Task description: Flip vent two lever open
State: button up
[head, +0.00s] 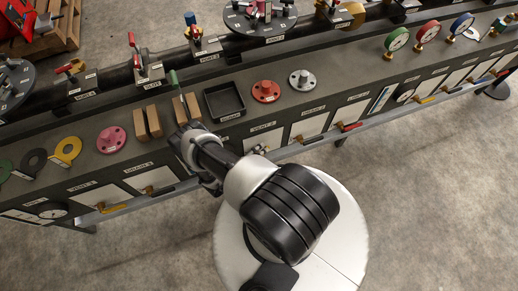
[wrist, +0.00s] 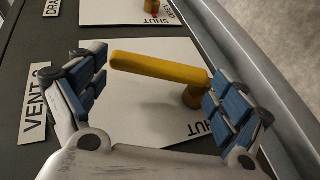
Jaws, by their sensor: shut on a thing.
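The yellow lever (wrist: 150,65) shows in the wrist view, lying across a white plate (wrist: 130,125) marked SHUT, with a round brownish pivot at its right end. A label reading VENT (wrist: 35,103), its number partly cut off, is at the left. My gripper (wrist: 160,70) has its blue-padded fingers at either end of the lever, the left one by the free end and the right one by the pivot. It is shut on the lever. In the head view my wrist is at the bench's front, and I cannot make out the fingertips or this lever there.
A second white plate (wrist: 125,10) lies beyond in the wrist view. A grey rail (wrist: 265,70) runs along the right. In the head view, a black tray (head: 225,100), red flange (head: 266,91) and wooden blocks (head: 147,122) stand on the bench close to my arm.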

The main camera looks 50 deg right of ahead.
jog(key=shift+w, duration=0.1)
dwell(0.3)
jog(key=o, duration=1.2)
jog(key=shift+o, duration=0.2)
jog(key=v, duration=1.2)
jog(key=shift+f, duration=0.1)
